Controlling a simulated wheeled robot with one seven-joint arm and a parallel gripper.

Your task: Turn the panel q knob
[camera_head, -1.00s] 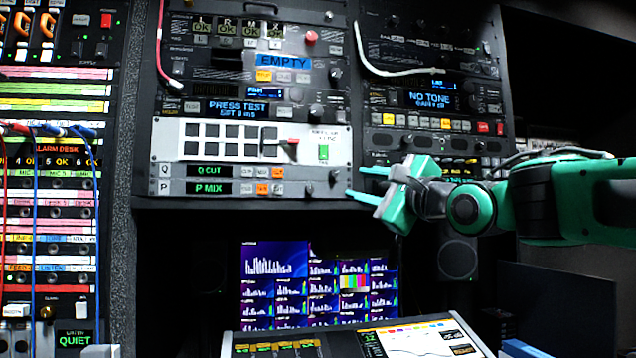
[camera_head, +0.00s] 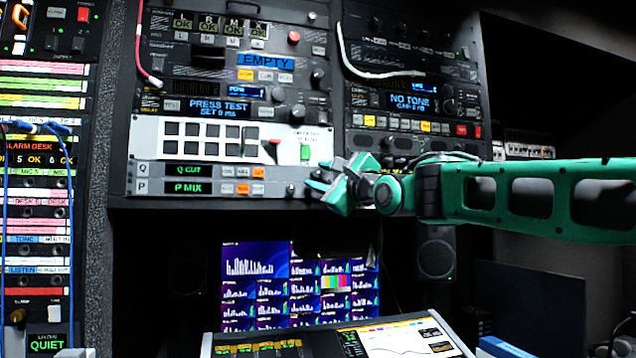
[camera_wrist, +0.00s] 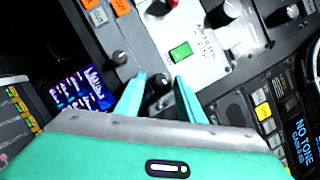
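The panel Q strip, with a green "Q CUT" display (camera_head: 188,170), lies under the white button panel, above the "P MIX" strip (camera_head: 188,187). My gripper (camera_head: 318,190) is at the strips' right end in the head view. In the wrist view its two teal fingers (camera_wrist: 160,84) are apart, one on each side of a small dark knob (camera_wrist: 162,80), which appears to be the panel Q knob. I cannot tell whether they touch it. In the head view my gripper partly hides that knob. A second dark knob (camera_wrist: 119,57), seemingly panel P's, sits left of the fingers.
The white panel (camera_head: 262,130) bears a red-tipped lever (camera_head: 274,142) and a green button (camera_head: 305,152) just above my gripper. Monitors (camera_head: 255,290) and a slanted console (camera_head: 215,345) stand below. Open space lies in front of the rack's lower part.

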